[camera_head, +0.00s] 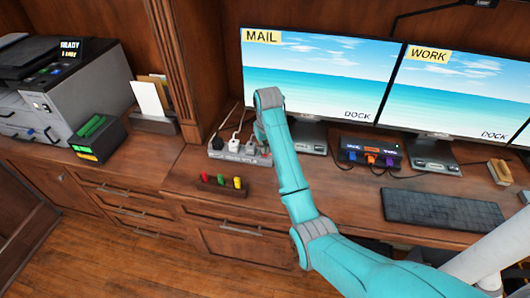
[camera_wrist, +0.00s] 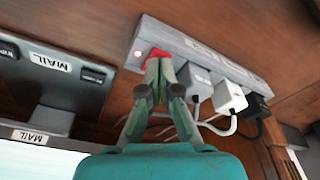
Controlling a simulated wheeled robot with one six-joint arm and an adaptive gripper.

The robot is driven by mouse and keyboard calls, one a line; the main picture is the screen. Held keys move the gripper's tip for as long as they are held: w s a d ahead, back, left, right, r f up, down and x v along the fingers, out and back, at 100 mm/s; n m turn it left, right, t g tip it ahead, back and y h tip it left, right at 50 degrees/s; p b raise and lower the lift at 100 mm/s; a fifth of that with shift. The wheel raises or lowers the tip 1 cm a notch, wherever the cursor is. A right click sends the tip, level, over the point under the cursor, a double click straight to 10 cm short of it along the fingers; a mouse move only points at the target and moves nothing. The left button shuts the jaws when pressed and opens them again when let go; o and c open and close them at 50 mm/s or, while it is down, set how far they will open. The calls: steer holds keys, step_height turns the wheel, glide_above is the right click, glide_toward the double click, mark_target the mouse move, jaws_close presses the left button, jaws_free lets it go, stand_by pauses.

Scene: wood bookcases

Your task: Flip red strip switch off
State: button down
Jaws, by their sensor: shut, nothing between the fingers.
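The grey power strip (camera_head: 226,155) lies on the desk below the left monitor in the head view. It also shows in the wrist view (camera_wrist: 178,39), running diagonally, with grey, white and black plugs in it. Its red switch (camera_wrist: 151,57) is at the strip's left end in the wrist view, next to a small lit red indicator. My gripper (camera_wrist: 160,58) is shut and empty, with its fingertips at the red switch and covering part of it. I cannot tell whether they press on it. In the head view my arm hides the switch.
Two monitors stand behind, marked MAIL (camera_head: 310,70) and WORK (camera_head: 455,90). A dark hub (camera_head: 371,152) with cables sits right of my arm. A keyboard (camera_head: 440,206) lies at right.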

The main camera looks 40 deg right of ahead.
steer(key=shift+f, duration=0.6)
stand_by(0.3)
stand_by(0.4)
